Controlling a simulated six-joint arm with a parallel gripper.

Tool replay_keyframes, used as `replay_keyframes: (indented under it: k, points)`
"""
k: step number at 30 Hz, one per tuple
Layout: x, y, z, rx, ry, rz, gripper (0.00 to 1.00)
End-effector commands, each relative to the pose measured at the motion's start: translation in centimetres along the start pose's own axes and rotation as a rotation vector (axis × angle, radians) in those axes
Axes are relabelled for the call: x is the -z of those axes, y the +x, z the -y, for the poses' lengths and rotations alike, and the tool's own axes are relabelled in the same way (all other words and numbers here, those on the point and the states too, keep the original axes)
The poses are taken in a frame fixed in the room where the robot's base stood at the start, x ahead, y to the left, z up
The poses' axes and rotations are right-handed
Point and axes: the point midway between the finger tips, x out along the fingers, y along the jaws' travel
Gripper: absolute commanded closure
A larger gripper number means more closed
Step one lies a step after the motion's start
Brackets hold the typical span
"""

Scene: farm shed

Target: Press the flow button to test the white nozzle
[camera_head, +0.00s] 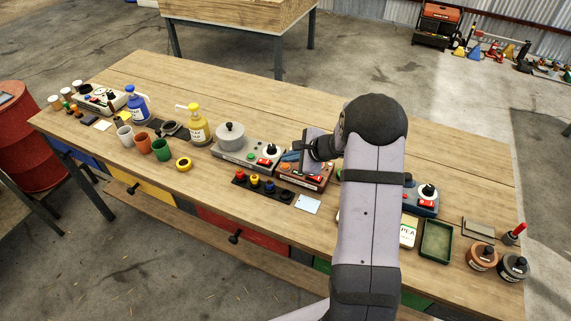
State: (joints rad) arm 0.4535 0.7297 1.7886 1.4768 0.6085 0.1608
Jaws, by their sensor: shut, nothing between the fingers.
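My gripper (312,153) is at mid-table, over the back of a brown-red box (303,176) with a red switch on its front right. The fingers are shut with nothing seen between them; their tips are small and partly hidden, so I cannot tell whether they touch the box. Left of it is a grey unit (238,156) with a round grey lid, a white dial and a red switch. A blue unit (424,208) with a white dial and red switch is right of my arm. No label marks a flow button, and I cannot pick out the white nozzle.
A black strip with coloured knobs (262,187) and a white card (308,204) lie in front of the box. Yellow (199,128) and blue (137,106) pump bottles and several cups stand left. A green tray (436,241) and jars are right. My arm hides part of the table.

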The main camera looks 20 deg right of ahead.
Motion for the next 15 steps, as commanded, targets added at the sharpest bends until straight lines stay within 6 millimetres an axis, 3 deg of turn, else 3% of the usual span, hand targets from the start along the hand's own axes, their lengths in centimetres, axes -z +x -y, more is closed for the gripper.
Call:
replay_keyframes:
  k: [15]
  points:
    - [-0.47,-0.61,0.48,0.001,-0.001,0.001,1.0]
